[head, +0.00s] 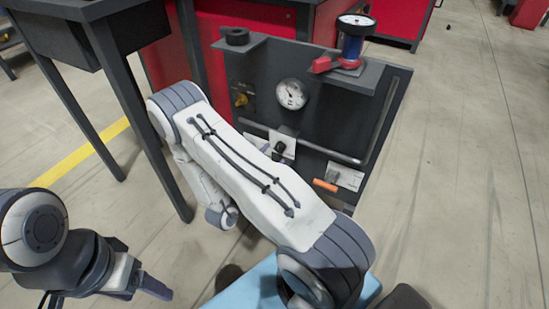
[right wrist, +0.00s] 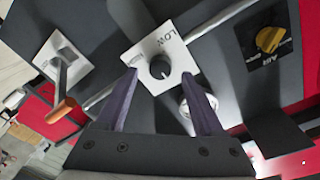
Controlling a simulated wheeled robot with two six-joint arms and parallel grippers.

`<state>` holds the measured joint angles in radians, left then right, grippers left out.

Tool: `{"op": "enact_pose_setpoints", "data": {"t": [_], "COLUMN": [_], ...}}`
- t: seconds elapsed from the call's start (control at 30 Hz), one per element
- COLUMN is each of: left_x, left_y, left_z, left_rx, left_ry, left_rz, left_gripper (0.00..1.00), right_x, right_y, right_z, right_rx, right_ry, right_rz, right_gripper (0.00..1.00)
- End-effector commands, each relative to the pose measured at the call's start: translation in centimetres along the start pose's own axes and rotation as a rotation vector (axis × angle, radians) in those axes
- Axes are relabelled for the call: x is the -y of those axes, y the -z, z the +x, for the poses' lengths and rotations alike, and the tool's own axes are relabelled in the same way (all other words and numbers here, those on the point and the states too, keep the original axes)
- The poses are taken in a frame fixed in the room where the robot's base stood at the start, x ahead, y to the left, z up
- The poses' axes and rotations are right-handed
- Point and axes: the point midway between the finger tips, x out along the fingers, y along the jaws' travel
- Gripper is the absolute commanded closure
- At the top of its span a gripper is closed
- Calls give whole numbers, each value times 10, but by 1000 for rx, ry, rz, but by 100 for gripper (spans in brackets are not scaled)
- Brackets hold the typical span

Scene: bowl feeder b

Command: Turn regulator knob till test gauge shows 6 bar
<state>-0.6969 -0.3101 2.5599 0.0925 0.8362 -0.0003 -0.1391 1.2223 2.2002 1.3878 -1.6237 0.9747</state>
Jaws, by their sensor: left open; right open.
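The regulator knob (right wrist: 160,68) is black and round on a white plate (right wrist: 145,50) marked LOW. In the right wrist view my open right gripper (right wrist: 165,92) has its fingers spread toward the plate, with the knob seen between and just beyond the tips. Nothing is held. My left gripper (head: 148,285) is open at the lower left, away from the panel.
A yellow knob (head: 241,99) is on the panel's left, marked AIR in the right wrist view. An orange-handled lever (head: 325,185) is at lower right. A blue-and-red unit with a dial (head: 353,42) stands on the top shelf. A dark table (head: 85,30) stands left.

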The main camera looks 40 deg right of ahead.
Motion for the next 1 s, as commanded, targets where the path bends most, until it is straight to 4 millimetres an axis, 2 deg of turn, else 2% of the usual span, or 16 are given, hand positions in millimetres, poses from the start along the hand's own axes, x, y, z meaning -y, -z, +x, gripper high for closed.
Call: {"op": "enact_pose_setpoints", "data": {"t": [0.1,0.2,0.5,0.57,0.6,0.67,0.7,1.0], "left_x": [1,1,1,1,1,1,1,0], "left_y": [0,0,0,0,0,0,0,0], "left_z": [8,9,9,9,9,9,9,7], "left_rx": [0,0,0,0,0,0,0,0], "left_ry": [0,0,0,0,0,0,0,0], "left_rz": [0,0,0,0,0,0,0,0], "left_gripper": [30,30,30,30,30,30,30,30], "right_x": [-1,0,1,1,1,1,1,1], "right_y": [-1,-1,0,0,0,0,0,0], "right_z": [14,20,21,21,21,21,21,21], "right_rx": [-1,0,1,1,1,2,2,3], "right_ry": [-1,1,2,2,1,1,1,0], "right_rz": [1,0,-1,-1,-1,-1,-1,25], "right_gripper": [30,30,30,53,69,92,100,100]}}
